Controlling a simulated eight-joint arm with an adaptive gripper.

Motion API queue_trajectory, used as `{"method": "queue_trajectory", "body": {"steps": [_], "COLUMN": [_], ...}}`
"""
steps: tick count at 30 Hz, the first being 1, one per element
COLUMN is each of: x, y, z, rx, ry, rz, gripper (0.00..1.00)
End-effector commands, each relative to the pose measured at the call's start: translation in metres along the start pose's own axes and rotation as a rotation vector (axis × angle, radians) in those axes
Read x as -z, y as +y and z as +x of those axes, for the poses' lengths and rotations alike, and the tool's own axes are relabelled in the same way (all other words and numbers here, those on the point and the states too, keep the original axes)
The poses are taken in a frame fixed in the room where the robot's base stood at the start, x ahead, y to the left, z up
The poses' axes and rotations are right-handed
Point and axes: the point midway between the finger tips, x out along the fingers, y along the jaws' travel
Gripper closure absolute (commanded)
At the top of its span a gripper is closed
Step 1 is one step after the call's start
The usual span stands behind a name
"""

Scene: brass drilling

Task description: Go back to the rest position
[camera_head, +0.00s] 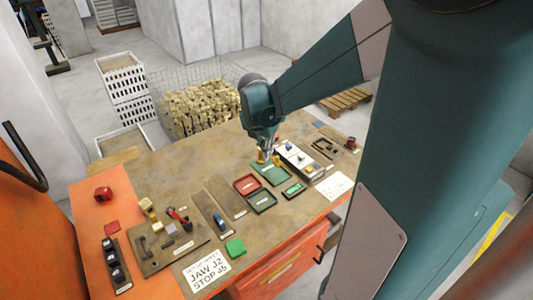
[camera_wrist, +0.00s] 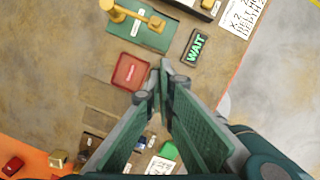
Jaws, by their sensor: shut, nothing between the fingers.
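My gripper (camera_head: 268,154) is over the back middle of the workbench (camera_head: 150,183) in the head view, beside a brass part (camera_head: 276,159) near the green mat (camera_head: 272,175). In the wrist view my gripper (camera_wrist: 160,68) points down with its fingertips together and nothing between them. The tips appear just right of the red tray (camera_wrist: 130,72). The brass part (camera_wrist: 130,14) lies on the green mat (camera_wrist: 140,36), apart from the fingers. I cannot tell the exact height of the fingertips above the bench.
A WAIT sign (camera_wrist: 195,46) lies beside the mat. A wire bin of brass parts (camera_head: 205,108) and white crates (camera_head: 125,85) stand behind the bench. A fixture board (camera_head: 165,240), a green block (camera_head: 235,247) and a sign sheet (camera_head: 207,272) are at the front left.

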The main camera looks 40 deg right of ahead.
Motion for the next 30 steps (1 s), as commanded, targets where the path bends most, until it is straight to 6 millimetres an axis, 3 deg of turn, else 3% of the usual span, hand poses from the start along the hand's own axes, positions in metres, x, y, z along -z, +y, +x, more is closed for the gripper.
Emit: {"method": "queue_trajectory", "body": {"steps": [19, 30], "x": [0.005, 0.042], "y": [0.001, 0.003], "z": [-0.004, -0.037], "rx": [-0.009, -0.087], "ry": [-0.002, -0.008], "rz": [0.031, 0.295], "gripper": [1.0, 1.0]}}
